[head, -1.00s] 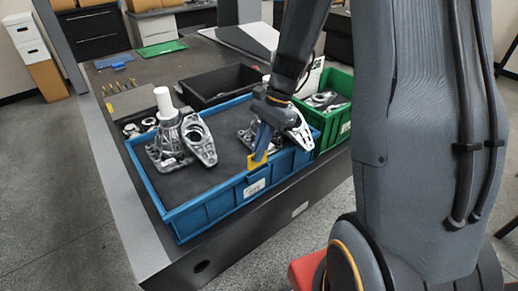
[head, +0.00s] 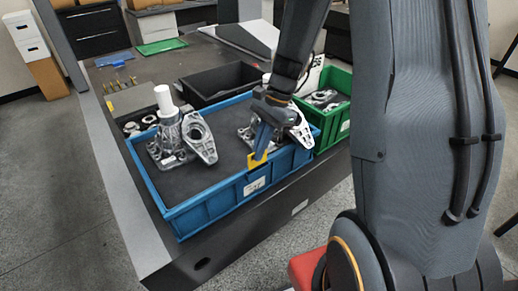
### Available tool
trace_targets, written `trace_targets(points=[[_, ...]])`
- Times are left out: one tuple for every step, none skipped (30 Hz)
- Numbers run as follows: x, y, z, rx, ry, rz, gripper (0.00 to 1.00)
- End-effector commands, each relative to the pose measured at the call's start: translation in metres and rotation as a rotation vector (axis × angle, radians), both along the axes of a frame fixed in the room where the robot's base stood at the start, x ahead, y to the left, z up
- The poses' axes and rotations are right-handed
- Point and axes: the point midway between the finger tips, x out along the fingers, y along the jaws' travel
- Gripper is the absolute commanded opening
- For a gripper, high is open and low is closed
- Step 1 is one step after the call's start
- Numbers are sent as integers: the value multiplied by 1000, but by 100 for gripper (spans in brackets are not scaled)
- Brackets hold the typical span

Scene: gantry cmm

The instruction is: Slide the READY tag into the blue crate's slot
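The blue crate (head: 207,214) stands along the front edge of the table, with a white label (head: 255,186) on its front wall. My gripper (head: 262,140) reaches down over the crate's near wall. It appears closed on a small yellow piece (head: 257,160), which looks like the READY tag, at the rim just above the label. No lettering can be read on it. The slot is not clearly seen, and I cannot tell whether the tag is in it or only in front of it.
Inside the crate stand a grey metal casting with a white cylinder (head: 164,100) and another casting (head: 299,128) behind my gripper. A black bin (head: 222,86) is behind, and a green crate (head: 331,128) is close on the right. The crate's middle floor is clear.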

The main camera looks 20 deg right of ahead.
Motion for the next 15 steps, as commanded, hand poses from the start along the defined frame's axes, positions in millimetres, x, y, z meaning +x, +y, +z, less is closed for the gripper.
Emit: trace_targets(points=[[0, 0, 0, 0, 0, 0, 0], [0, 0, 0, 0, 0, 0, 0], [0, 0, 0, 0, 0, 0, 0], [0, 0, -1, 0, 0, 0, 0], [0, 0, -1, 0, 0, 0, 0], [0, 0, -2, 0, 0, 0, 0], [0, 0, -3, 0, 0, 0, 0], [0, 0, -3, 0, 0, 0, 0], [0, 0, -5, 0, 0, 0, 0], [0, 0, -5, 0, 1, 0, 0], [0, 0, -6, 0, 1, 0, 0], [0, 0, -7, 0, 1, 0, 0], [0, 0, -8, 0, 1, 0, 0], [0, 0, -8, 0, 1, 0, 0], [0, 0, -8, 0, 0, 0, 0]])
